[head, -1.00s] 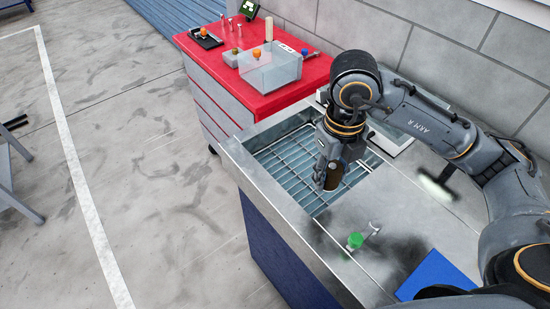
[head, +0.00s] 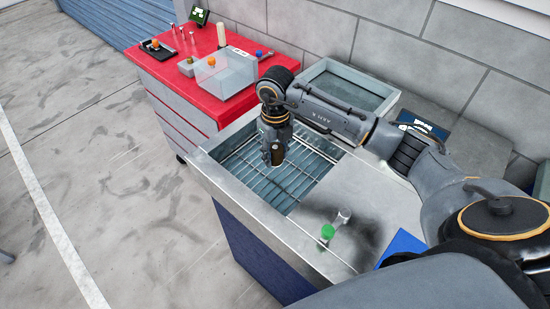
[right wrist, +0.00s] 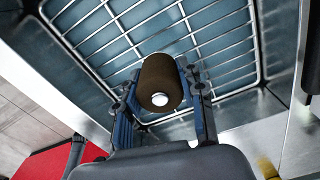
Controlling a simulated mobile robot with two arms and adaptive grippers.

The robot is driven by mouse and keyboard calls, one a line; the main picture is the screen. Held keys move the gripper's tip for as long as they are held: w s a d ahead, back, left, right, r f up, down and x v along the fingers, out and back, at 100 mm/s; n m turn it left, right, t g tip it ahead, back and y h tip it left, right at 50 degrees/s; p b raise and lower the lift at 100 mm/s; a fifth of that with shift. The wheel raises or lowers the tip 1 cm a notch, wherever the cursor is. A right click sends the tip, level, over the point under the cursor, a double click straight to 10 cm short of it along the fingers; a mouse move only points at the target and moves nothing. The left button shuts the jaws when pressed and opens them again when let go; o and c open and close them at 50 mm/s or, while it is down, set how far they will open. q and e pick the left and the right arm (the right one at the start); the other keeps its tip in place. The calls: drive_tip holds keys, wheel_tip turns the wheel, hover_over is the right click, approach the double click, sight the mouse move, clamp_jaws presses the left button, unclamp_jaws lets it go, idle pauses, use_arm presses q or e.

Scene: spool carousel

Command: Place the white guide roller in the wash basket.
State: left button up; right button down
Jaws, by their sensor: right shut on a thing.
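My right gripper (head: 276,158) is shut on a dark brown cylinder (right wrist: 158,80) with a small white round end. It points down over the wire wash basket (head: 243,170), which is set into the steel counter. The basket's wire grid (right wrist: 110,35) fills much of the right wrist view below the held cylinder. A gap seems to remain between cylinder and wires, but I cannot tell its height. I cannot tell for sure that this cylinder is the white guide roller; a pale upright cylinder (head: 221,34) stands on the red cabinet. My left gripper is not in view.
A small green-topped part (head: 328,231) and a whitish one (head: 343,214) stand on the steel counter (head: 375,190). A grey tray (head: 377,98) lies behind my right arm.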

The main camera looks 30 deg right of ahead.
sight(275, 161)
drive_tip(key=f+p, duration=0.1)
drive_tip(key=f, duration=0.2)
drive_tip(key=shift+w, duration=0.2)
drive_tip(key=shift+f, duration=0.25)
drive_tip(key=shift+f, duration=0.2)
drive_tip(key=c, duration=0.8)
unclamp_jaws()
